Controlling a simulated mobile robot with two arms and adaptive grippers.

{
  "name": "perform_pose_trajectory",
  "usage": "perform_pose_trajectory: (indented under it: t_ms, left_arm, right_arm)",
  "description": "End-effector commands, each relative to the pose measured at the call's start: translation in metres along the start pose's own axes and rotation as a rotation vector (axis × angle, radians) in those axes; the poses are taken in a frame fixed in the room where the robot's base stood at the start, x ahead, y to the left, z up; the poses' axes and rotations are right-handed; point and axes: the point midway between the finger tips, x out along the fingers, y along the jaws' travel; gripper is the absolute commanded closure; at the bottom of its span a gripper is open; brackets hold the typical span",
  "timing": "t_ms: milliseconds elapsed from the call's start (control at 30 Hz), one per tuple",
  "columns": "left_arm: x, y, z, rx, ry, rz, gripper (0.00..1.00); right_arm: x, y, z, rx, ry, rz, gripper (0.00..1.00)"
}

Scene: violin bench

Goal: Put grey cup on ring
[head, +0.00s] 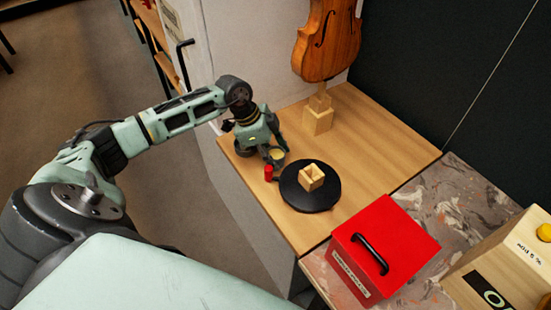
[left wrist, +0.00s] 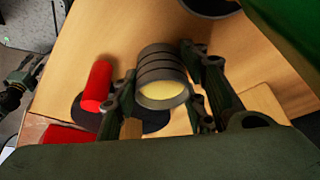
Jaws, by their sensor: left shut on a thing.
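My left gripper (head: 270,150) is shut on the grey cup (left wrist: 160,70), which also shows small in the head view (head: 278,157). The cup is ribbed, with a pale yellow interior, and sits between the two fingers. It is beside the round black disc (head: 300,199), toward the back left of it. A small open wooden block (head: 312,178) stands on the disc. The disc shows partly behind the cup in the left wrist view (left wrist: 155,122). I cannot tell clearly which thing is the ring. My right gripper is not in view.
A red cylinder (head: 268,173) stands close to the cup, left of it in the left wrist view (left wrist: 98,86). A red box (head: 375,240) with a black handle is at front right. A violin (head: 325,45) stands at the back. The wooden table (head: 375,135) is clear at right.

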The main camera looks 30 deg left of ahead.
Motion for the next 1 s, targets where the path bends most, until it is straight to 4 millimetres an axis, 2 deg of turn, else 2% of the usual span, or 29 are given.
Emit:
perform_pose_trajectory:
  t_ms: [133,367,533,667,1000]
  left_arm:
    - [0.0,0.0,0.0,0.0,0.001,-0.001,0.95]
    - [-0.003,-0.001,-0.001,0.001,0.001,-0.001,0.95]
    - [-0.015,-0.002,-0.006,0.0,0.002,-0.003,0.95]
    - [-0.034,-0.003,-0.015,0.002,0.002,-0.006,0.95]
    - [-0.056,0.044,-0.078,0.008,0.005,-0.001,0.95]
  right_arm:
    - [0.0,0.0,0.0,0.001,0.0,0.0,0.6]
    - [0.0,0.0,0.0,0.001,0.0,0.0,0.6]
    - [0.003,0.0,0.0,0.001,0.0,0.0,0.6]
    - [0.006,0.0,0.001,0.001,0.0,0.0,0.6]
    - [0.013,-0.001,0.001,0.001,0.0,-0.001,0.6]
